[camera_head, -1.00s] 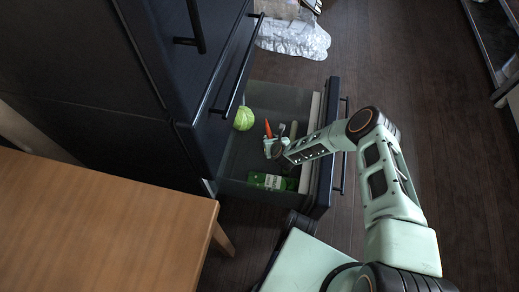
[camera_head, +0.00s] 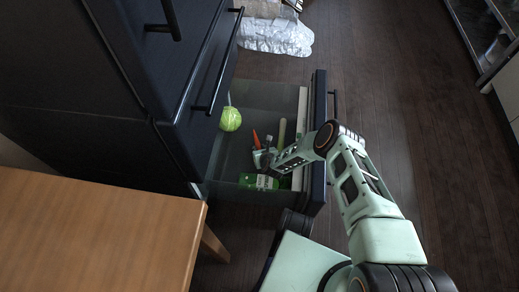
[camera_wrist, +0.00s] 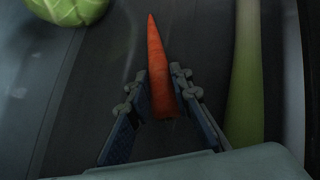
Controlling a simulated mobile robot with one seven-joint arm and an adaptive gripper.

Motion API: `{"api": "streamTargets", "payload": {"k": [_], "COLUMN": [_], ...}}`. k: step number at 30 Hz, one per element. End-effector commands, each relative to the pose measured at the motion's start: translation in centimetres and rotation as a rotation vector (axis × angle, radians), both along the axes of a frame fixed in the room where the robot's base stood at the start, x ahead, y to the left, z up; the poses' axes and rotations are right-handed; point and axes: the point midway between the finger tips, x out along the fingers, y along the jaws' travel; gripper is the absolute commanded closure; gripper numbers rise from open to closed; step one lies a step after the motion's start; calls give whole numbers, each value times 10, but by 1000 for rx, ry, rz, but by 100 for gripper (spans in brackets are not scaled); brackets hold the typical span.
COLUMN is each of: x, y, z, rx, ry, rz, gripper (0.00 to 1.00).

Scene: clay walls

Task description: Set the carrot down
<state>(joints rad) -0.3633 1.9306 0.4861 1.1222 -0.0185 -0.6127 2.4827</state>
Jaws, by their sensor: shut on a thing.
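The orange carrot (camera_head: 255,138) is in my gripper (camera_head: 258,153), inside the pulled-out drawer (camera_head: 319,150). In the wrist view the carrot (camera_wrist: 157,60) lies between the two fingertips of my gripper (camera_wrist: 159,82). Its narrow tip points away from the palm and its thick end sits between the fingers. The fingers are shut on it. The dark drawer floor shows beneath it; I cannot tell whether the carrot touches the floor.
A green cabbage (camera_head: 230,119) is at the drawer's left side. A green bottle (camera_head: 258,181) lies at its near end. A long pale green vegetable (camera_wrist: 244,80) lies right of the carrot. Dark floor of the drawer is bare between cabbage and carrot. A wooden table (camera_head: 90,235) stands at lower left.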

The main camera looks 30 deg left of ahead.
Motion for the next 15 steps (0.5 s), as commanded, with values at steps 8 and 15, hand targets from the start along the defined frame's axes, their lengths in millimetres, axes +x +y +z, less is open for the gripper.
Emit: {"api": "streamTargets", "payload": {"k": [8,15], "x": [0,0], "y": [0,0], "z": [-2,-1], "rx": [0,0], "ry": [0,0], "rz": [0,0], "gripper": [63,63]}}
